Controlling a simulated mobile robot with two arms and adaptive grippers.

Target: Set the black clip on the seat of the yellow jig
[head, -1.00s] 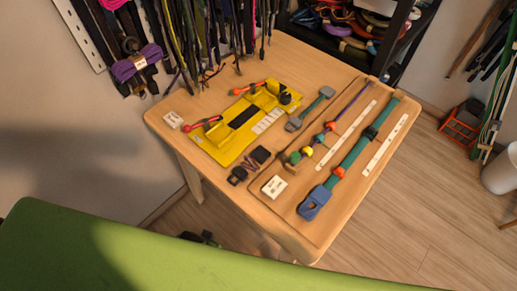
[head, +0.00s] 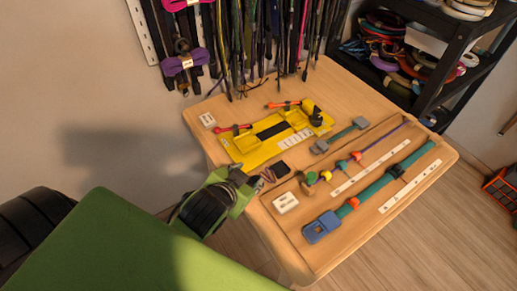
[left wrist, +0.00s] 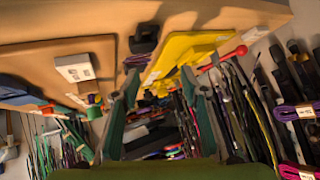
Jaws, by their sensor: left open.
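My left gripper (left wrist: 158,82) is open and empty. In the head view it is near the table's front left edge, partly hiding the cord end. The left wrist view shows the jig (left wrist: 180,50) and dark block (left wrist: 145,38) beyond the fingers. My right gripper is not in view.
A white label block (head: 286,203), a teal strap with a blue buckle (head: 322,227) and white perforated strips (head: 410,187) lie right of the clip. Cords hang on the wall behind. A black shelf (head: 440,70) stands at the back right.

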